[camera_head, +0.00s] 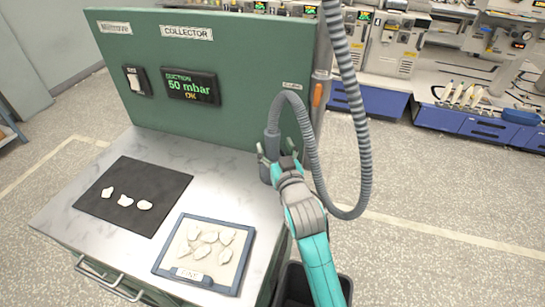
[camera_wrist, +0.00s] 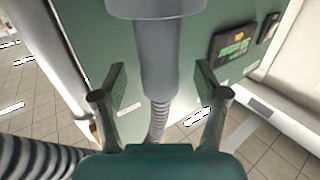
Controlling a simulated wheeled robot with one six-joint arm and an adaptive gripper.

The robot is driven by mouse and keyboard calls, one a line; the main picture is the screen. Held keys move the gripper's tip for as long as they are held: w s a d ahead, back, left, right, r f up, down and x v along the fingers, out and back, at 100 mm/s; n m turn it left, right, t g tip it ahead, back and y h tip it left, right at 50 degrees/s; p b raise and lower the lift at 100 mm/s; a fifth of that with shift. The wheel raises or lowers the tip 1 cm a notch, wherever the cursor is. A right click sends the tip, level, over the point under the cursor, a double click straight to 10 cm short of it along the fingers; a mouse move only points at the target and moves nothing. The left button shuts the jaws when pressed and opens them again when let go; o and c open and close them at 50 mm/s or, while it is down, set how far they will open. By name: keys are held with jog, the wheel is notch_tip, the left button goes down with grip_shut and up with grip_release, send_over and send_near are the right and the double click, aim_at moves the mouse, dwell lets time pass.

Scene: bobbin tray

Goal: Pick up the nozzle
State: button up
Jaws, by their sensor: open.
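The nozzle (camera_head: 272,143) is a grey tube at the end of a ribbed grey hose (camera_head: 305,125), beside the right end of the green collector panel. In the wrist view the nozzle (camera_wrist: 172,55) stands between my two fingers, with a wider grey part above. My gripper (camera_head: 272,162) is open around the nozzle, with a finger on each side. In the wrist view my gripper (camera_wrist: 160,85) shows gaps between the fingers and the tube. My gripper partly hides the nozzle's lower part in the head view.
The green collector panel (camera_head: 240,75) has a display reading 50 mbar OK. On the metal table (camera_head: 115,225) lie a black mat (camera_head: 160,180) with 3 pale pieces and a blue-framed tray (camera_head: 237,290) with several. A dark bin (camera_head: 290,290) stands below my arm. The hose loops down at the right.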

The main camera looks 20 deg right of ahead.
jog(key=shift+w+d, duration=0.1)
jog(key=shift+w, duration=1.4)
grip_shut()
notch_tip(320, 180, up, 14)
jog(key=shift+f, duration=0.35)
